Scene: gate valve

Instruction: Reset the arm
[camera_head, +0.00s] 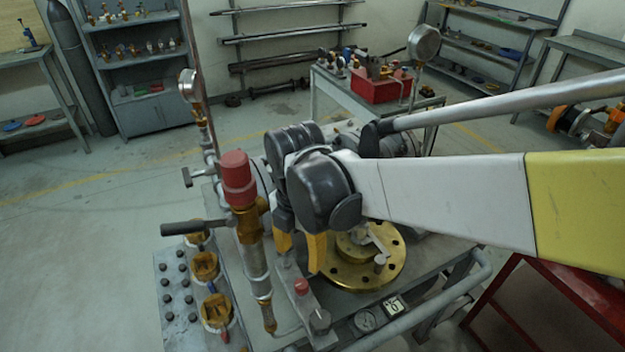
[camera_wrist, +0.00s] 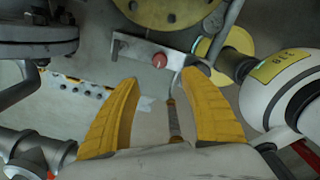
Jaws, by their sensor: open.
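My arm reaches in from the right in the head view, over the valve stand. My gripper (camera_head: 300,250) points down, its two yellow fingers apart, with nothing seen between them. In the wrist view the fingers of my gripper (camera_wrist: 160,80) are spread wide. Beyond them is a metal bar (camera_wrist: 130,46) with a red knob (camera_wrist: 159,60). The red knob also shows in the head view (camera_head: 301,286), just below the fingers. A brass flange (camera_head: 371,273) with a small metal handle lies right of the fingers, partly hidden by my arm.
A red-capped brass valve (camera_head: 239,185) with a grey lever (camera_head: 190,228) stands close left of my gripper. A pressure gauge (camera_head: 189,86) rises behind it. A pipe rail (camera_head: 430,310) edges the stand. Open floor (camera_head: 90,250) lies left.

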